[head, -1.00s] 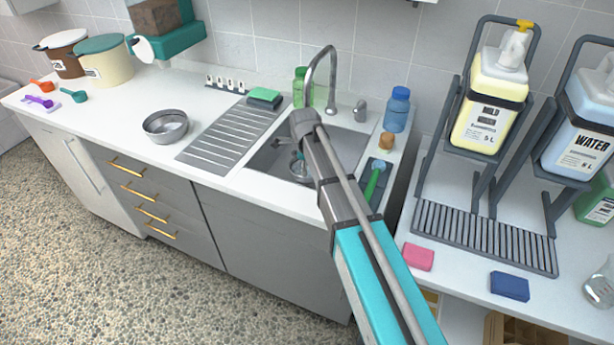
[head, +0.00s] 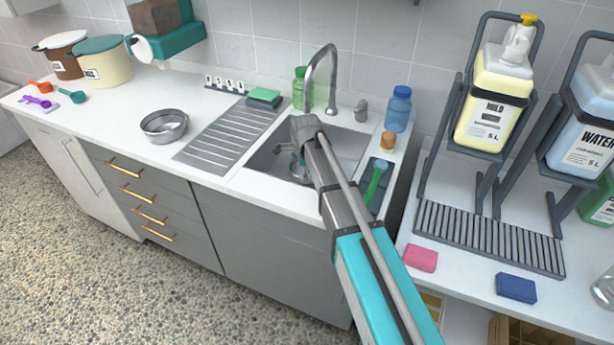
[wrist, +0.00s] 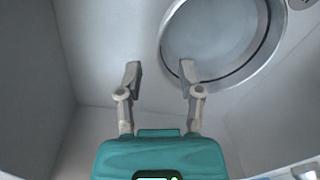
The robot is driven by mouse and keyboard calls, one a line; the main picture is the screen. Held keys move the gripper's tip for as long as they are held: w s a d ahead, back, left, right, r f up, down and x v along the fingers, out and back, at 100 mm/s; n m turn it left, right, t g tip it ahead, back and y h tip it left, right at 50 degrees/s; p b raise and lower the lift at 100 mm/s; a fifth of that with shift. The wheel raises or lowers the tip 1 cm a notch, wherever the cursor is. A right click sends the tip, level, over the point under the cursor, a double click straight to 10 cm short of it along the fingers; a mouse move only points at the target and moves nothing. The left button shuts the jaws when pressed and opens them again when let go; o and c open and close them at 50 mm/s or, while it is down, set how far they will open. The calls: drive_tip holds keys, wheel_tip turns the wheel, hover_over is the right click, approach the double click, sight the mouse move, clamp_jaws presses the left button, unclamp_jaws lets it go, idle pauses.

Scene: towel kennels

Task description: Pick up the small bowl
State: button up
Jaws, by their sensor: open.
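In the wrist view, a round, shiny metal bowl (wrist: 215,35) lies on the sink floor at the upper right. My gripper (wrist: 160,66) is open and empty. Its right fingertip overlaps the near-left part of the bowl's rim in the picture, and its left fingertip is over bare sink floor to the left of the bowl. I cannot tell whether a finger touches the rim. In the head view, my arm reaches into the sink and largely hides the gripper and the bowl there. Another metal bowl (head: 164,126) stands upright on the counter left of the drainboard.
The sink (head: 345,146) has walls close around my gripper. A tap (head: 333,75) arches behind it. A green bottle (head: 302,90), a blue bottle (head: 398,110) and a brush (head: 376,180) stand or lie around the sink. The ribbed drainboard (head: 225,135) is mostly clear, with a sponge (head: 264,97) behind.

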drive_tip(key=shift+w+f+b, duration=0.1)
drive_tip(key=shift+f+b, duration=1.1)
drive_tip(key=shift+f, duration=0.3)
drive_tip(key=shift+c, duration=0.3)
clamp_jaws()
